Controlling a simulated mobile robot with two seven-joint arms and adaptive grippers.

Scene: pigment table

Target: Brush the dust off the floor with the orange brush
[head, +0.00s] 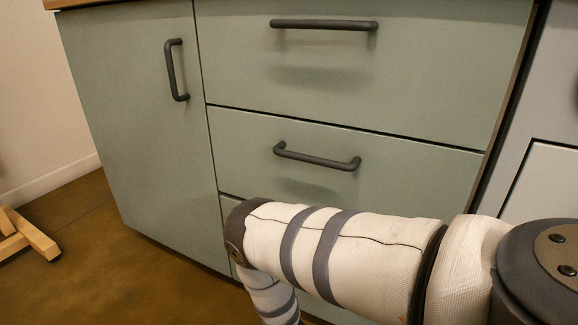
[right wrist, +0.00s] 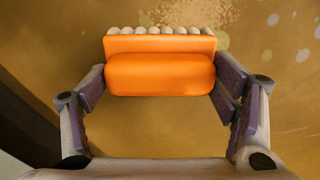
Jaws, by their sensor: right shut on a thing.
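The orange brush (right wrist: 160,75) is in the right wrist view, with an orange back and a row of pale bristle tufts along its far edge. My right gripper (right wrist: 160,88) is shut on it, one finger at each end of the brush. A patch of pale speckled dust (right wrist: 195,12) lies on the brown floor (right wrist: 60,40) just beyond the bristles. Whether the bristles touch the floor, I cannot tell. In the head view my right arm hides the area below it, and neither gripper shows there. My left gripper is out of view.
A grey-green cabinet (head: 150,110) with dark handles stands close in front of my right arm. A wooden stand's foot (head: 35,236) is on the floor at the left. Pale round spots (right wrist: 302,55) show on the floor at the right. Open floor (head: 110,275) lies at lower left.

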